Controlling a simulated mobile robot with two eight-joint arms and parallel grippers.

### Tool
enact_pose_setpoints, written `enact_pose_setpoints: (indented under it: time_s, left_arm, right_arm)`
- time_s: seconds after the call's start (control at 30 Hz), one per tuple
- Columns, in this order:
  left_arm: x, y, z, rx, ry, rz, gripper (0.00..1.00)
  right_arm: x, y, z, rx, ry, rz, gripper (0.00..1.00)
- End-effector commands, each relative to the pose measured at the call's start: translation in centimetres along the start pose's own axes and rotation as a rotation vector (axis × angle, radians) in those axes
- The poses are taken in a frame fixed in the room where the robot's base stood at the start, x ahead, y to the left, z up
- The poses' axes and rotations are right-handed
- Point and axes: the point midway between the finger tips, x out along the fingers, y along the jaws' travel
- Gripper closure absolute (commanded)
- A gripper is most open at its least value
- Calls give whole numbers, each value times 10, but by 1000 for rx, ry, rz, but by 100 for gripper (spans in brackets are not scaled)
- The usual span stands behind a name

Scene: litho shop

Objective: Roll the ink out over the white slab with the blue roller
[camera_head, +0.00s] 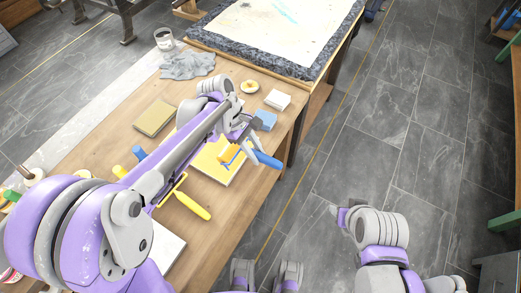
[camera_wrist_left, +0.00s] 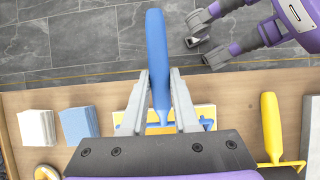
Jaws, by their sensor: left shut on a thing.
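My left gripper (camera_head: 249,152) is shut on the blue roller (camera_head: 266,160). Its blue handle (camera_wrist_left: 157,48) stands out between the fingers in the left wrist view. The roller's head is mostly hidden by the gripper. Below it lies a pale slab with a yellow surface and white edge (camera_head: 218,171); I cannot tell whether the roller touches it. A plain white slab (camera_head: 172,250) shows at the near table edge, partly behind my left arm. My right gripper (camera_wrist_left: 206,38) is open and empty, over the floor beside the table.
A yellow roller (camera_head: 193,206) lies near the yellow-topped slab. A blue block (camera_head: 265,120), a white block (camera_head: 277,100), a small round dish (camera_head: 250,86), an olive pad (camera_head: 154,118) and grey cloth (camera_head: 188,65) lie farther back. A large stone (camera_head: 290,65) stands beyond.

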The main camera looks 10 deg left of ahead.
Motion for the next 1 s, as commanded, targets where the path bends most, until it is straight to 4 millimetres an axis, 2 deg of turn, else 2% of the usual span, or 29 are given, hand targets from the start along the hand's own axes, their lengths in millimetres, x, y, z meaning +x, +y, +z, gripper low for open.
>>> enact_pose_setpoints:
  time_s: [0.1, 1.0]
  left_arm:
    - [-16, 1, -22, -5, 1, 3, 100]
    - [-100, 1, -177, -3, 0, 3, 100]
  right_arm:
    - [-4, 0, -4, 0, 2, 0, 50]
    - [-17, 0, -13, 0, 8, 0, 50]
